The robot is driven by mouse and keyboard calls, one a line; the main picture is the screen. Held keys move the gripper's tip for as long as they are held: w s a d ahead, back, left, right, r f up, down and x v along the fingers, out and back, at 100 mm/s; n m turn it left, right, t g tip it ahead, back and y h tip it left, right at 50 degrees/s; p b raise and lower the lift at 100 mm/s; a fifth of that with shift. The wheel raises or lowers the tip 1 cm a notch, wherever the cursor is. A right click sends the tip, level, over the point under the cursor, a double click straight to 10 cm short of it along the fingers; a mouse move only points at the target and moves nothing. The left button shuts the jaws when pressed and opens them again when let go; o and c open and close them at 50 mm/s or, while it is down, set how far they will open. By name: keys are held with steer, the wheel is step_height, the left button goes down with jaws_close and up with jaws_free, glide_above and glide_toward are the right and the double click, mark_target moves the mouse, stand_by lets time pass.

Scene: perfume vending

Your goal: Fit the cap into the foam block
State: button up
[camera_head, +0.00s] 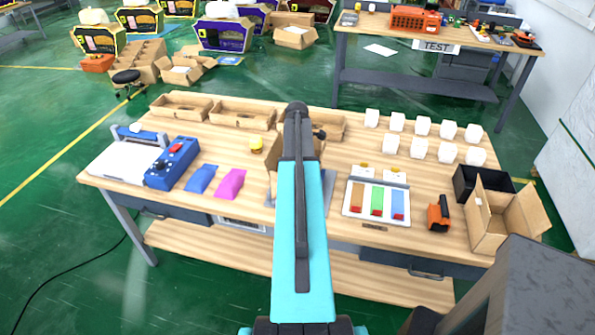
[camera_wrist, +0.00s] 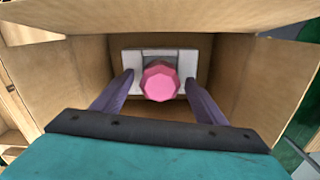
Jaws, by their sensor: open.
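In the wrist view a faceted pink cap (camera_wrist: 160,82) is at the middle of a white foam block (camera_wrist: 132,60), over its grey recess. The foam block lies at the bottom of an open cardboard box (camera_wrist: 232,75). I cannot tell how deep the cap sits in the foam. My gripper (camera_wrist: 159,84) is open, with one purple-grey finger on each side of the cap and a visible gap to it. In the head view my arm hides the cap, the foam and the gripper; only part of the box (camera_head: 272,180) shows beside it.
Cardboard trays (camera_head: 240,114) line the table's back. Several white blocks (camera_head: 422,126) stand back right. A white tray with coloured strips (camera_head: 352,206), an orange tool (camera_head: 438,214) and another open box (camera_head: 487,238) are right. A blue control box (camera_head: 172,162) is left.

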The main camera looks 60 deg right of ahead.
step_height(320, 180, up, 12)
steer(key=b, duration=0.3)
steer(key=shift+b, duration=0.4)
stand_by(0.9)
